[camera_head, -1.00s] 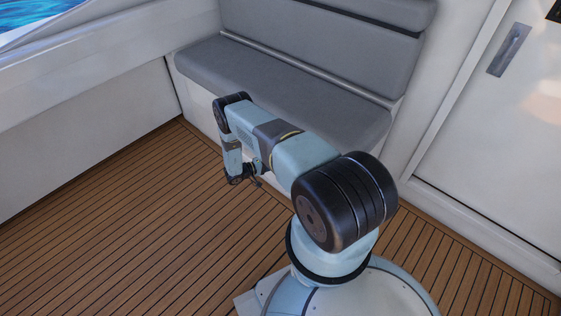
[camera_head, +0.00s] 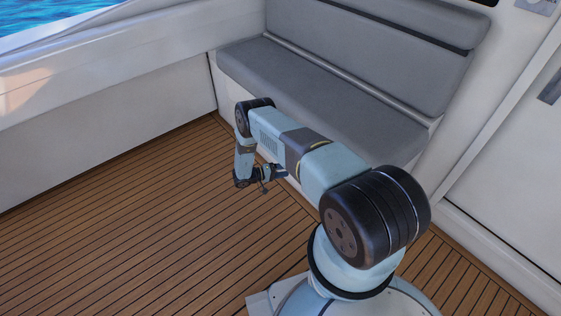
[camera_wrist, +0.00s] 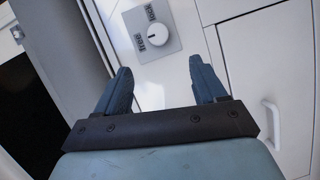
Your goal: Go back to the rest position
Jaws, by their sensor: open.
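My gripper (camera_wrist: 160,92) is open in the wrist view, with its two dark fingers apart and nothing between them. Beyond the fingers is a grey plate with a round white knob (camera_wrist: 158,33) and lettering beside it, on a white panel. The fingers are apart from the knob. In the head view my arm is folded in front of the bench, and the gripper end (camera_head: 282,172) is small and partly hidden by my arm.
A grey cushioned bench (camera_head: 300,88) stands behind my arm. A white door (camera_head: 510,170) is at the right. Wooden deck (camera_head: 120,240) is clear at the left. A white handle (camera_wrist: 272,125) and a dark opening (camera_wrist: 25,110) show in the wrist view.

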